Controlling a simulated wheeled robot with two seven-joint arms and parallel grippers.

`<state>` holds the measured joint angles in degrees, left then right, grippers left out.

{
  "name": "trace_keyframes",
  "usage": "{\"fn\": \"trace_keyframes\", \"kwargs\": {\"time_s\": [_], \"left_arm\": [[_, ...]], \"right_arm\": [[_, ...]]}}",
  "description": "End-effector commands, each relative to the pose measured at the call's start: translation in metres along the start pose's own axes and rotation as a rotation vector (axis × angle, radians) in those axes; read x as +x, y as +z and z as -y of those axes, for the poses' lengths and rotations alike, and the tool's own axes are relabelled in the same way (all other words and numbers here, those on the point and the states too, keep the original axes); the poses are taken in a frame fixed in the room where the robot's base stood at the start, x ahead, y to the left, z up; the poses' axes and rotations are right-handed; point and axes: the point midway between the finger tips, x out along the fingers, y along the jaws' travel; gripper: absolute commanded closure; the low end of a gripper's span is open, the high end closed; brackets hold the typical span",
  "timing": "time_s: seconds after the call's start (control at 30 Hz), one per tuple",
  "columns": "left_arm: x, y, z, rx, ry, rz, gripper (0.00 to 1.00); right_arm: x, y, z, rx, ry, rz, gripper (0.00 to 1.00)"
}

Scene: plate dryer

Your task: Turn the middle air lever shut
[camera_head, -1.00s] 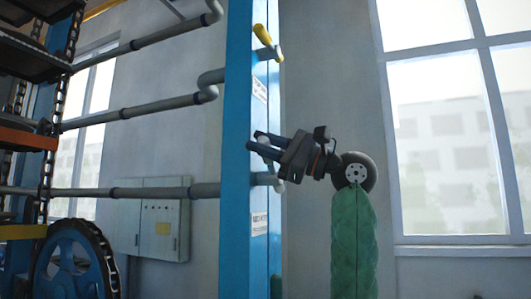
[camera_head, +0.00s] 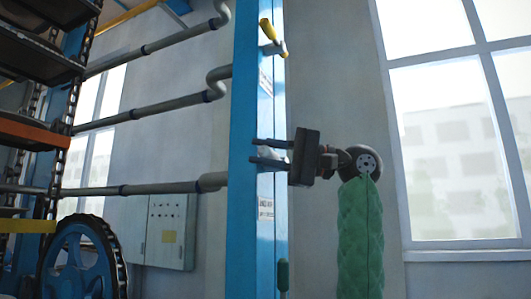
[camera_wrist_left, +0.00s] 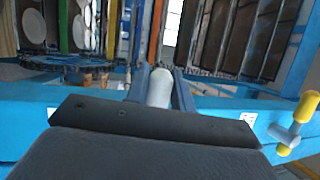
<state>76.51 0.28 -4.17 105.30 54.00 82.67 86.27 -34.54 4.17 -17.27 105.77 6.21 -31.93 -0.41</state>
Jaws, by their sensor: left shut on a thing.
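My left gripper (camera_head: 255,151) reaches the blue post (camera_head: 243,220) from the right in the head view. Its two fingers lie one above the other and point left. They are shut on the middle air lever, a pale grey rounded piece (camera_wrist_left: 160,88) between the fingers in the left wrist view. In the head view the fingers largely hide this lever. Above it on the post is a lever with a yellow handle (camera_head: 267,30), tilted; it also shows at the right of the wrist view (camera_wrist_left: 300,115). Below is a green-handled lever (camera_head: 283,274). My right gripper is not in view.
Grey pipes (camera_head: 150,188) run left from the post. A grey control box (camera_head: 168,228) hangs on the wall. A blue chain wheel (camera_head: 75,262) and racks stand at the left. A large window (camera_head: 455,140) is at the right.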

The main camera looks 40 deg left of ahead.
Motion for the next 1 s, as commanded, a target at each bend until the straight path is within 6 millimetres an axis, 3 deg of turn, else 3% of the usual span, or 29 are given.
{"fn": "trace_keyframes", "kwargs": {"time_s": [0.7, 0.73, 0.8, 0.83, 1.0], "left_arm": [[-0.0014, 0.0002, -0.0078, -0.069, 0.029, 0.011, 1.00], [-0.0014, 0.0002, -0.0079, -0.069, 0.030, 0.011, 0.72], [-0.0014, 0.0002, -0.0079, -0.068, 0.029, 0.011, 0.58], [-0.0014, 0.0002, -0.0078, -0.068, 0.029, 0.011, 0.54], [-0.0012, 0.0001, -0.0074, -0.068, 0.029, 0.011, 0.54]], "right_arm": [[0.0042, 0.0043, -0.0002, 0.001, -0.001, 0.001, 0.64], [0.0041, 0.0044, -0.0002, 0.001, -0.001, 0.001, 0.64], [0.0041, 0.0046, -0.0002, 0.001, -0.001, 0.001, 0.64], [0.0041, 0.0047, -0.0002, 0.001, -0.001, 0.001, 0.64], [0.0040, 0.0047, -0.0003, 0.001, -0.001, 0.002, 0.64]]}}
